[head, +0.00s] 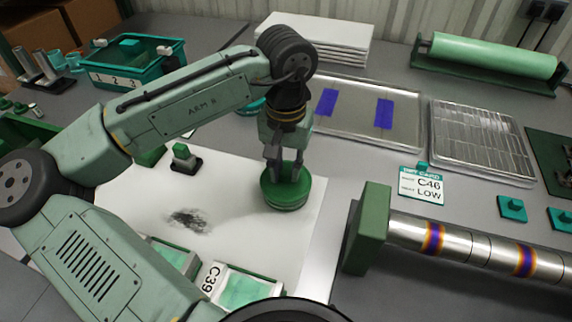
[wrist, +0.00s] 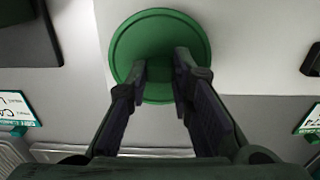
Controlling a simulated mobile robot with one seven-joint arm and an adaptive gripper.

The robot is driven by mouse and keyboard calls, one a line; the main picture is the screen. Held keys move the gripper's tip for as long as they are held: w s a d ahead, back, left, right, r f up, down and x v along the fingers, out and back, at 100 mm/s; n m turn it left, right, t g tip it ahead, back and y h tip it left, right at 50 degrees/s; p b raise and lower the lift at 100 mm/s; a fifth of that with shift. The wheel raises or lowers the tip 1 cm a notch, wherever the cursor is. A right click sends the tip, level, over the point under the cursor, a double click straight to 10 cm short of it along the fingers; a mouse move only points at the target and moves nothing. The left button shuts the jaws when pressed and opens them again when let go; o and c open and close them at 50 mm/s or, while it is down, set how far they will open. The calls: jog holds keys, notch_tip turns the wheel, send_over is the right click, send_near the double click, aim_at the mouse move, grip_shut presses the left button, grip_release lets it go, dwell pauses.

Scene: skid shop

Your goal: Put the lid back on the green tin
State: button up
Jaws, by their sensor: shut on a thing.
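The green tin (head: 287,200) stands upright on the white sheet, near its right edge. A round green lid (head: 270,180) shows at the top of it, with a thin seam or rim line below. In the wrist view the lid (wrist: 160,20) is a green disc with a raised rim. My gripper (head: 287,174) points down over its middle, shut on the lid. In the wrist view the gripper's fingers (wrist: 162,65) reach onto the disc from below; what they pinch between them is hidden. I cannot tell whether the lid sits fully down on the tin.
The white sheet (head: 130,205) bears a dark smudge (head: 188,221). A small green-topped block (head: 182,157) stands left of the tin. A steel roller (head: 470,245) in a green stand lies to the right. A metal tray (head: 350,120) lies behind. Between tin and roller is free room.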

dwell(0.4)
jog(key=o, duration=1)
jog(key=shift+o, duration=0.3)
jog(key=o, duration=0.4)
jog(key=shift+o, duration=0.2)
jog(key=shift+r+p, duration=3.55)
jog(key=shift+p, duration=0.05)
